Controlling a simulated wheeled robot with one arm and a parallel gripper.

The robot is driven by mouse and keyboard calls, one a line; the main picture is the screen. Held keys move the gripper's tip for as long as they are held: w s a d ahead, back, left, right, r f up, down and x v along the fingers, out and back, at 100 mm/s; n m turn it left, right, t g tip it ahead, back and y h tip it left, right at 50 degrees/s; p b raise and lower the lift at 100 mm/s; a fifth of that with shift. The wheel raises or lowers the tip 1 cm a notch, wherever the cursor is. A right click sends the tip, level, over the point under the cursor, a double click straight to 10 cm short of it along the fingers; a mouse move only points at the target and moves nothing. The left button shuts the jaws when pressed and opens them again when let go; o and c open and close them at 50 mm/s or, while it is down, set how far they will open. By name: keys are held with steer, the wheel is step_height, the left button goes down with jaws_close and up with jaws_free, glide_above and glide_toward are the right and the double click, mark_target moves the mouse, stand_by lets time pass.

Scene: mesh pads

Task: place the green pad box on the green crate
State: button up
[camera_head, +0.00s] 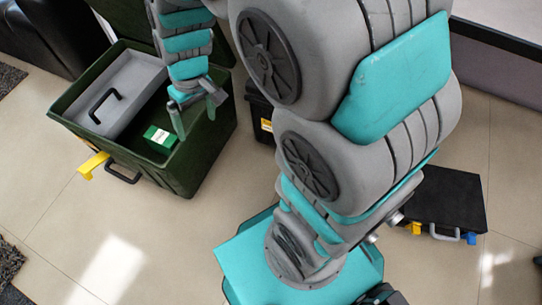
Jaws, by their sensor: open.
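The green pad box (160,138) is a small green box with a white label. It lies inside the open dark green crate (196,172), in the open space to the right of a grey tray. My gripper (196,126) points down over the right part of the crate. Its two fingers are apart with nothing seen between them. I cannot tell exactly how high the fingertips are above the crate floor.
The grey tray (118,84) with a black handle fills the crate's left part. Yellow latches (92,166) stick out in front. A black case (262,117) stands right of the crate, and another black case (447,196) lies farther right. The tiled floor (160,240) in front is clear.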

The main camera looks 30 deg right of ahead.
steer(key=s+d+r+m, duration=0.1)
steer(key=s+d+r, duration=0.1)
steer(key=s, duration=0.5)
steer(key=s+d+r+m+g+h, duration=0.1)
steer(key=s+d+r, duration=0.1)
steer(key=s, duration=0.4)
steer(key=s+d+r+m, duration=0.1)
steer(key=s+d+r, duration=0.1)
steer(key=s, duration=0.5)
steer(key=shift+s+d+r+g+h, duration=0.3)
steer(key=shift+s+d+g, duration=0.1)
steer(key=shift+d, duration=0.4)
